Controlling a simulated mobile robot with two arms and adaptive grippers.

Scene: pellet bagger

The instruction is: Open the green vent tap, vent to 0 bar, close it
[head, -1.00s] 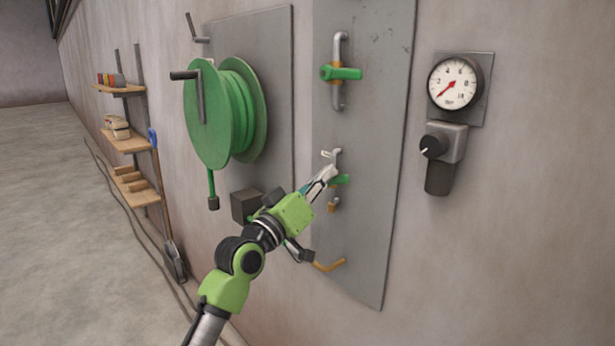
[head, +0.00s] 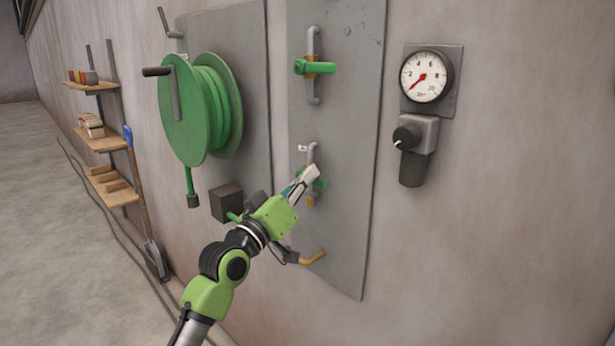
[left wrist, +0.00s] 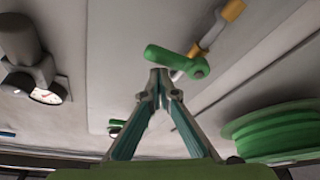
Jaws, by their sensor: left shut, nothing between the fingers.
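A lower green tap handle (head: 320,183) sits on a short pipe on the grey panel, partly hidden behind my left gripper. In the left wrist view its handle (left wrist: 165,56) lies crosswise to the pipe. My left gripper (head: 312,172) is shut and empty, its tips at the lower tap. In the left wrist view the closed fingertips (left wrist: 160,78) are close to the handle; I cannot tell whether they touch. An upper green tap (head: 315,67) also has its handle across its pipe. The pressure gauge (head: 425,76) has its red needle at the low end, near 0. My right gripper is not in view.
A black knob (head: 407,137) is on a regulator below the gauge. A green hose reel (head: 200,110) with a crank sticks out left of the panel. Shelves (head: 100,140) stand further left.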

